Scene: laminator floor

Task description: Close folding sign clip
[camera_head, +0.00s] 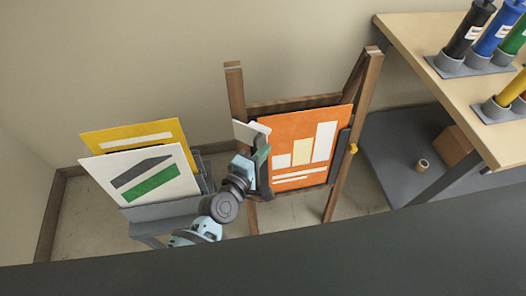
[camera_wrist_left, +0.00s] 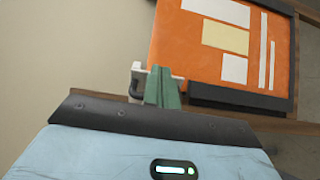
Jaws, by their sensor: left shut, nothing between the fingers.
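The orange sign (camera_head: 306,148) with pale bars sits on a wooden easel, tilted back; it fills the top of the left wrist view (camera_wrist_left: 225,45). A dark clip with a yellow knob (camera_head: 353,149) is along its right edge. A dark strip (camera_wrist_left: 240,99) runs along its left edge, mostly hidden by my gripper in the head view. A pale plate (camera_head: 248,131) sticks out at the sign's upper left corner. My left gripper (camera_head: 262,152) is shut and empty at the sign's left edge. Its green fingers (camera_wrist_left: 162,88) are beside the pale plate; I cannot tell whether they touch.
The wooden easel (camera_head: 236,95) stands near the wall. A grey rack (camera_head: 165,210) at left holds a yellow sign (camera_head: 135,132) and a white sign (camera_head: 140,174). At right, a wooden table (camera_head: 415,35) carries coloured cylinders in grey holders. A dark surface (camera_head: 300,255) crosses the front.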

